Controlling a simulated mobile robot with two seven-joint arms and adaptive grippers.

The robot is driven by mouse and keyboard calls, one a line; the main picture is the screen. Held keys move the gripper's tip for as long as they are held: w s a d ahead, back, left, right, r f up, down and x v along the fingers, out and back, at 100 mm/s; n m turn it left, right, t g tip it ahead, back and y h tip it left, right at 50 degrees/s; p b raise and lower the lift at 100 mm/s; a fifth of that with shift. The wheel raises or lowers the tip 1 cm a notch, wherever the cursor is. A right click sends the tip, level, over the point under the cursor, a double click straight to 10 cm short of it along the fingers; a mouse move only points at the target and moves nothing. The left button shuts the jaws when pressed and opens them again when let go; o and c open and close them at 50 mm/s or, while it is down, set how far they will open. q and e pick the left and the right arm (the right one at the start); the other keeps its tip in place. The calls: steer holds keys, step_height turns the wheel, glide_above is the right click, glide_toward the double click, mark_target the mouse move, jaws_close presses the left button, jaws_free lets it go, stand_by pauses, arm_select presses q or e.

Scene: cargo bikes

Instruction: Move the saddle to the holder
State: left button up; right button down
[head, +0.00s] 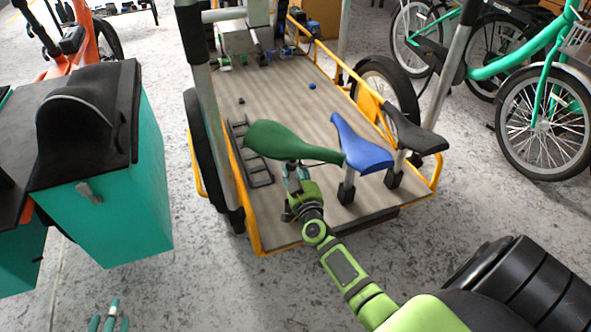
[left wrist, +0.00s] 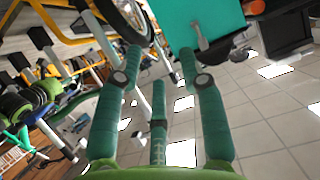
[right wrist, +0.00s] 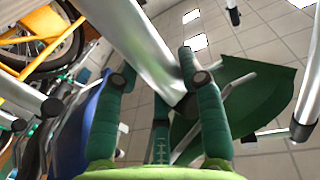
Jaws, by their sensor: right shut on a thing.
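The green saddle (head: 285,143) is above the cargo deck, left of the blue saddle; in the right wrist view it shows behind the right-hand finger (right wrist: 230,92). My right gripper (head: 296,183) is just beneath it, shut on the saddle, the exact grip partly hidden. A blue saddle (head: 360,145) and a black saddle (head: 412,132) sit on short posts with black bases at the deck's right edge. I cannot tell which part is the holder. My left gripper (head: 109,315) is at the lower left of the head view; its fingers stand apart and empty in the left wrist view (left wrist: 160,75).
A teal box (head: 105,205) with a black lid stands left. The deck (head: 285,95) has a yellow frame, a black rack (head: 248,152) and silver uprights (head: 207,90). A silver tube (right wrist: 130,35) crosses close in the right wrist view. A green bike (head: 510,60) stands right.

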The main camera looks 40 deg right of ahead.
arm_select(q)
steer(key=shift+w+d+r+t+h+b, duration=0.15)
steer(key=shift+w+d+r+t, duration=0.15)
steer(key=shift+r, duration=0.35)
steer(key=shift+w+d+r+t+h+b, duration=0.1)
steer(key=shift+w+d+r+t+h, duration=0.1)
steer(key=shift+r+t, duration=0.35)
steer(key=shift+w+d+r+t+h+b, duration=0.15)
steer(key=shift+d+r+t, duration=0.1)
steer(key=shift+r, duration=0.45)
steer(key=shift+w+d+r+m+t+h+b, duration=0.1)
steer(key=shift+d+r+m+t+h+b, duration=0.15)
steer(key=shift+r+t, duration=0.55)
steer(key=shift+w+d+r+m+t+h+b, duration=0.15)
steer(key=shift+d+r+t+h, duration=0.2)
steer(key=shift+r, duration=0.85)
steer(key=shift+t+h, duration=0.7)
steer(key=shift+t, duration=0.25)
steer(key=shift+s+d+r, duration=0.15)
steer(key=shift+d+r, duration=0.05)
steer(key=shift+r, duration=0.45)
steer(key=shift+s+d+r, duration=0.1)
steer(key=shift+d+r, duration=0.05)
steer(key=shift+r, duration=0.5)
steer(key=shift+s+d+r, duration=0.15)
steer(key=shift+d+r, duration=0.05)
steer(key=shift+r, duration=0.45)
